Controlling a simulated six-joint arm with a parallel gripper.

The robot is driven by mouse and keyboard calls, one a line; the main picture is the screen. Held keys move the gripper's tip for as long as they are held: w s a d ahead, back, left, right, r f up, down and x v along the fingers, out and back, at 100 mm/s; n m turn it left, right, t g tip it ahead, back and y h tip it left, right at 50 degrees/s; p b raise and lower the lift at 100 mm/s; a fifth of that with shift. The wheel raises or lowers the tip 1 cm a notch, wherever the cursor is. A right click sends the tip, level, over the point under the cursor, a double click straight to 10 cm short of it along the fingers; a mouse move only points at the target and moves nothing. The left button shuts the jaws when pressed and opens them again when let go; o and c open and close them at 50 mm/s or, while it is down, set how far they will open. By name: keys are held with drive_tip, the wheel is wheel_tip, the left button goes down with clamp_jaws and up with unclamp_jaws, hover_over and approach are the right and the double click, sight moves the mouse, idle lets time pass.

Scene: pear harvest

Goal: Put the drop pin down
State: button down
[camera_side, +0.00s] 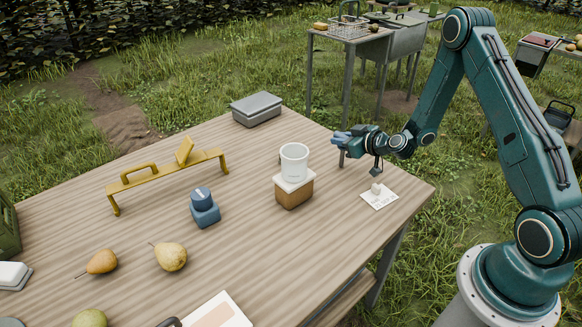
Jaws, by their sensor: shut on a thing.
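My gripper (347,141) reaches out level to the left over the right back part of the wooden table (130,205). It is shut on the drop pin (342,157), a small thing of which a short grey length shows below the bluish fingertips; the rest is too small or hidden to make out. A white card (380,197) with dark marks lies on the table below and to the right of the fingertips. A small pale block (376,188) stands on that card.
A clear cup (294,160) stands on a brown, white-topped block (294,190) left of my gripper. A grey case (256,109), yellow frame (165,177), blue device (204,209) and pears (171,257) lie further left. The table's right corner is close by.

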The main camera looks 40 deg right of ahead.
drive_tip(key=shift+f, duration=0.15)
drive_tip(key=c, duration=1.3)
unclamp_jaws()
drive_tip(key=shift+s, duration=0.1)
drive_tip(key=shift+v, duration=5.95)
